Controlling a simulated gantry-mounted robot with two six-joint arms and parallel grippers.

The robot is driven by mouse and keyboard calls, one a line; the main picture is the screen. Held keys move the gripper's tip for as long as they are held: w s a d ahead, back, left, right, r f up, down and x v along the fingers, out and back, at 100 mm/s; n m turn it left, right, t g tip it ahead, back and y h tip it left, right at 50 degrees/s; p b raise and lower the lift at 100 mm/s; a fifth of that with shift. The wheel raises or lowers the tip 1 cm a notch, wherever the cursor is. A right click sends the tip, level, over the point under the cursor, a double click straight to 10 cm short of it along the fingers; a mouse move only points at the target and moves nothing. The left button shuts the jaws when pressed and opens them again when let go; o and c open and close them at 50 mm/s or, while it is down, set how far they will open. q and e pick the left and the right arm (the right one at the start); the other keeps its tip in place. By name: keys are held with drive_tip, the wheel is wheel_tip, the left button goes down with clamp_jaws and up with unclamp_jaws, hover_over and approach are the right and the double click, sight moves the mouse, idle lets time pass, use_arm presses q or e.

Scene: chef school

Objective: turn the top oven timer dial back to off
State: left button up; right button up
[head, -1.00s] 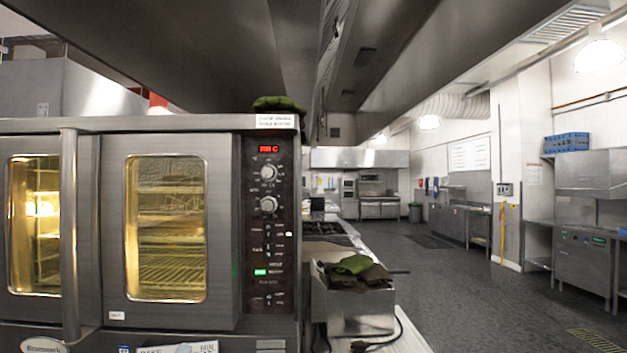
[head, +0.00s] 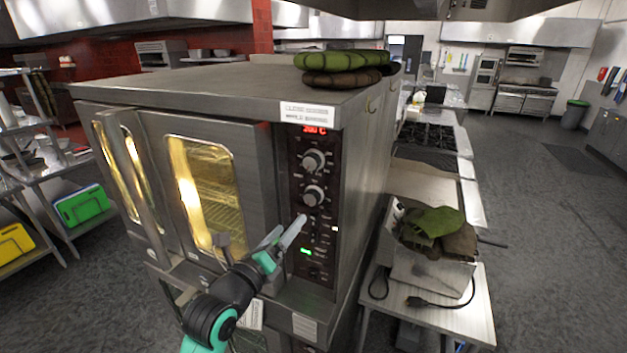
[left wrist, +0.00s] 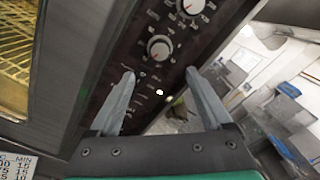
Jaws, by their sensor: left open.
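The oven's dark control panel (head: 320,235) carries two round silver dials, an upper dial (head: 312,161) and a lower dial (head: 313,195). Both also show in the left wrist view, the upper one (left wrist: 190,6) cut by the top edge and the lower one (left wrist: 159,47) whole. I cannot read their labels or settings. My left gripper (head: 289,230) is open and empty in front of the panel, below the lower dial. In the left wrist view its fingertips (left wrist: 160,74) point toward the lower dial, apart from it. My right gripper is not in view.
The oven door (head: 255,170) with its lit window is left of the panel. A side table (head: 470,310) holds a metal box (head: 430,275) with cloths. A rack with cutting boards (head: 85,205) stands at left.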

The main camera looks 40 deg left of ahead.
sight(310, 201)
use_arm(q)
drive_tip(key=x, duration=1.1)
drive_tip(key=shift+w+f, duration=0.1)
drive_tip(key=shift+w, duration=0.3)
clamp_jaws()
